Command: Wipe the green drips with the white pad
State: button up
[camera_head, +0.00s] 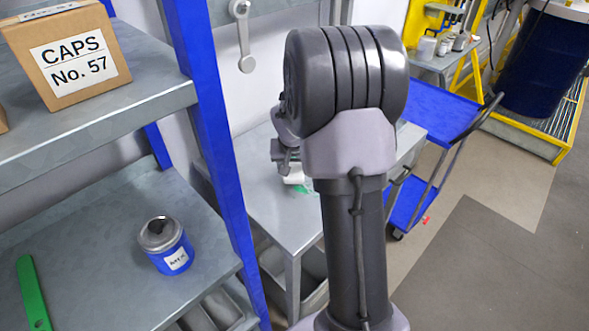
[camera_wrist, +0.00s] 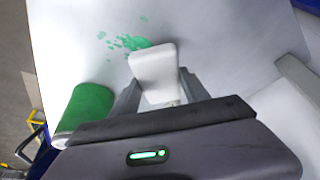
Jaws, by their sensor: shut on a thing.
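The white pad (camera_wrist: 154,72) is held between the fingers of my gripper (camera_wrist: 160,92) in the wrist view. The green drips (camera_wrist: 132,43) lie on the pale grey bench top just beyond the pad, with small spots to the left. The pad's far edge is at the border of the largest drip; I cannot tell whether it touches the surface. In the head view the pad (camera_head: 294,174) shows as a small white patch above the bench, with a bit of green drip (camera_head: 302,189) beside it. My arm hides much of the bench there.
A green cylinder (camera_wrist: 87,106) stands close to the left of my gripper in the wrist view. The metal bench (camera_head: 250,165) is beside a blue-post shelf holding a carton (camera_head: 66,50) and a blue tin (camera_head: 166,246). A blue cart (camera_head: 425,115) stands behind on the right.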

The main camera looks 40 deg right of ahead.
jog(key=shift+r+p, duration=1.55)
jog(key=shift+r, duration=1.05)
jog(key=shift+w+f, duration=0.1)
jog(key=shift+f, duration=0.05)
